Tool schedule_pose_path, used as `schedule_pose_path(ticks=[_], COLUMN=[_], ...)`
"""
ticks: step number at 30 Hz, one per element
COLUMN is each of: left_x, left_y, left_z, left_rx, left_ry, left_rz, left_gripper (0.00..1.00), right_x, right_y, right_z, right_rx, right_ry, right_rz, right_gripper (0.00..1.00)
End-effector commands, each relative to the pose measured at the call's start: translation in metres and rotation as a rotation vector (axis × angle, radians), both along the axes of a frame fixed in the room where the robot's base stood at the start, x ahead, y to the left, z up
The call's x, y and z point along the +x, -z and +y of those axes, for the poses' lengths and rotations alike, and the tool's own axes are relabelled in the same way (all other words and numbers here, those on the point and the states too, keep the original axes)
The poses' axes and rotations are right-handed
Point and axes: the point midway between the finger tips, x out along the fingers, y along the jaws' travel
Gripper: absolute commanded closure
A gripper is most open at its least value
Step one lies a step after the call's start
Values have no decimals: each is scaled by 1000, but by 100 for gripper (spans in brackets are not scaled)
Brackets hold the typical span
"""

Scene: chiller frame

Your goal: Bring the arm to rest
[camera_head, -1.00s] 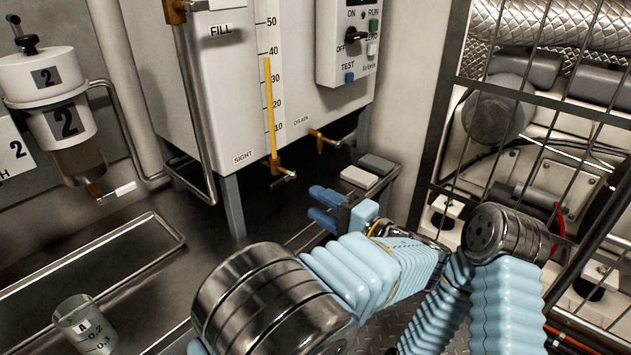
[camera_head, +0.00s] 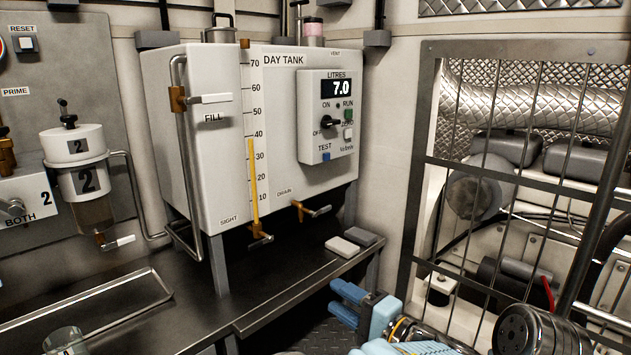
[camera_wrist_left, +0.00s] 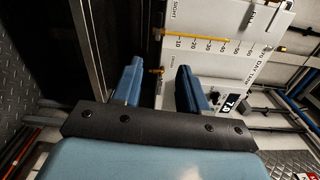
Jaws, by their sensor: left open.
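My left gripper (camera_head: 338,297) shows at the bottom of the head view, its blue fingers apart with nothing between them. It is in front of the bench's front edge, clear of the bench and the day tank. In the left wrist view the two blue fingers (camera_wrist_left: 158,88) are also apart and empty, with the day tank (camera_wrist_left: 225,50) beyond them. My pale blue sleeved arm (camera_head: 425,347) runs from the gripper toward the bottom right, mostly cut off by the frame. My right gripper is not in view.
The white day tank (camera_head: 205,150) stands on the dark bench (camera_head: 285,272), its display reading 7.0. Two small blocks (camera_head: 350,242) lie on the bench near its right end. A barred cage (camera_head: 418,190) stands at the right. A beaker (camera_head: 66,340) is at the lower left.

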Motion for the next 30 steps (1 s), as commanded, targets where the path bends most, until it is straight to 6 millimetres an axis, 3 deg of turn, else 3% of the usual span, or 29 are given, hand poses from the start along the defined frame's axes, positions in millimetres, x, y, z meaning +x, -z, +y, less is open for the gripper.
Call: schedule_pose_path(ticks=[11,14,20,23,25,27,30], left_x=[16,18,10,-9,-35,-75,-141], left_y=[63,90,165,215,258,302,346], left_z=[35,49,87,111,129,143,144], left_rx=[-54,-87,-214,-336,-479,-694,-1121], left_ry=[-26,-36,-75,-109,-149,-204,-317], left_rz=[226,320,575,744,888,1032,1139], left_gripper=[57,57,57,57,57,57,57], right_x=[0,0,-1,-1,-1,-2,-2], right_y=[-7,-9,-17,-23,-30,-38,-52], right_z=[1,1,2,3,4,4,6], right_rx=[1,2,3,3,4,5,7], right_ry=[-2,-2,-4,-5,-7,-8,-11], right_rz=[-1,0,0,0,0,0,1], right_gripper=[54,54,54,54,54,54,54])
